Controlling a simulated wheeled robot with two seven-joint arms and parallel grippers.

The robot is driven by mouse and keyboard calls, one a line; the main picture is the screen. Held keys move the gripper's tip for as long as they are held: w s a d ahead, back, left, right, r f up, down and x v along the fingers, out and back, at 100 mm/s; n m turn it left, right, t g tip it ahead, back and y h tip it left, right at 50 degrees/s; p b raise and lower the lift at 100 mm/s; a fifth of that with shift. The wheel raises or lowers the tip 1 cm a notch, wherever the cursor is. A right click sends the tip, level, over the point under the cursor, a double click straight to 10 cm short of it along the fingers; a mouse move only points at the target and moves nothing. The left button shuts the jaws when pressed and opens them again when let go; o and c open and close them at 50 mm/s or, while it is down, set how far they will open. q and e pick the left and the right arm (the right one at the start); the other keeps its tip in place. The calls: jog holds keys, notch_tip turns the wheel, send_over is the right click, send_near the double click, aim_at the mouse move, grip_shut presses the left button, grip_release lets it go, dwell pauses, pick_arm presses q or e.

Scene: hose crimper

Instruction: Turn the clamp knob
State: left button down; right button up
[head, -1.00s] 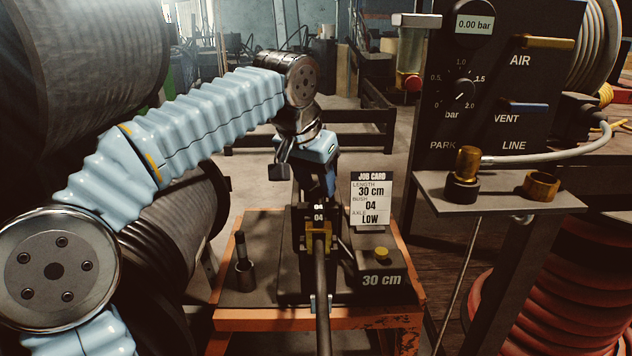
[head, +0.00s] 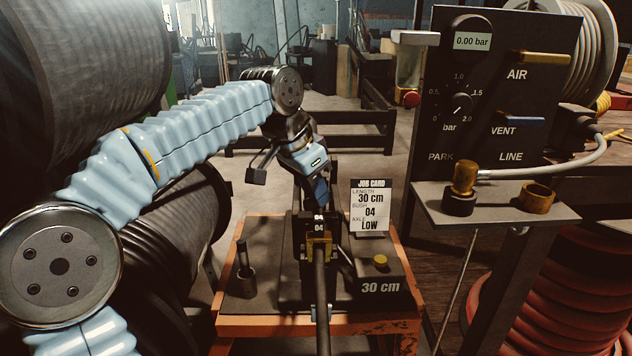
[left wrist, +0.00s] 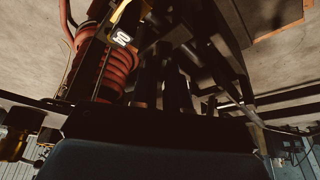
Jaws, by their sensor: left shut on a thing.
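The dark crimper (head: 318,262) stands upright on an orange-edged stand in the middle of the head view, with "04" labels and a brass fitting (head: 319,243) at its front. A dark hose (head: 321,288) runs from the fitting toward me. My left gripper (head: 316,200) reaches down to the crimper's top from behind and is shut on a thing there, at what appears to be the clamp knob. Its fingers hide the knob. The left wrist view is dark and shows a gripper part large in front, with no clear view of the knob. My right gripper is not in view.
A job card (head: 370,207) reads 30 cm, 04, LOW. Beside the crimper are a "30 cm" box (head: 381,285) with a yellow button and a dark post (head: 242,270). A gauge panel (head: 500,90) stands right, hose reels (head: 95,60) left.

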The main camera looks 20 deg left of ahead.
pick_arm(q)
jog(key=shift+m, duration=0.5)
jog(key=c, duration=1.1)
grip_release()
jog(key=shift+r, duration=0.15)
jog(key=p+v, duration=0.1)
jog(key=v, duration=0.5)
jog(key=p+v, duration=0.1)
jog(key=v, duration=0.6)
jog(key=shift+s+a+r, duration=0.1)
jog(key=shift+a+r, duration=0.1)
jog(key=shift+a, duration=0.1)
jog(key=shift+a, duration=0.1)
